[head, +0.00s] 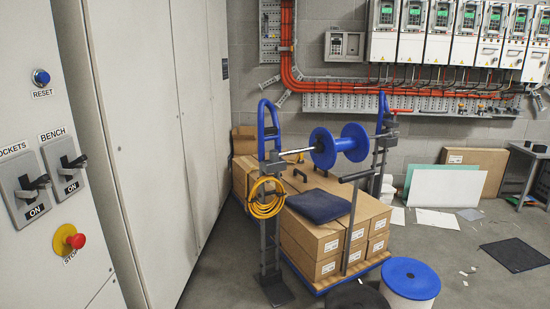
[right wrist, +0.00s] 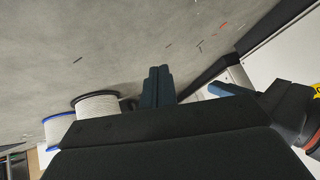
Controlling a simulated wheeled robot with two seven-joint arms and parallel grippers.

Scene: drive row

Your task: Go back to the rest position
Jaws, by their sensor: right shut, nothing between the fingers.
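My right gripper (right wrist: 158,86) shows in the right wrist view, its two dark blue fingers together with nothing between them. It points over the grey concrete floor (right wrist: 120,40), apart from the things around it. In the head view a grey control panel (head: 30,110) stands at the left.
Tall pale cabinets (head: 150,130) run beside the panel. A pallet of cardboard boxes (head: 312,245) stands mid-view with a blue reel stand (head: 264,130) and yellow cable (head: 265,205). A blue-topped drum (head: 410,279) is in front. Drums (right wrist: 98,105) also show in the wrist view.

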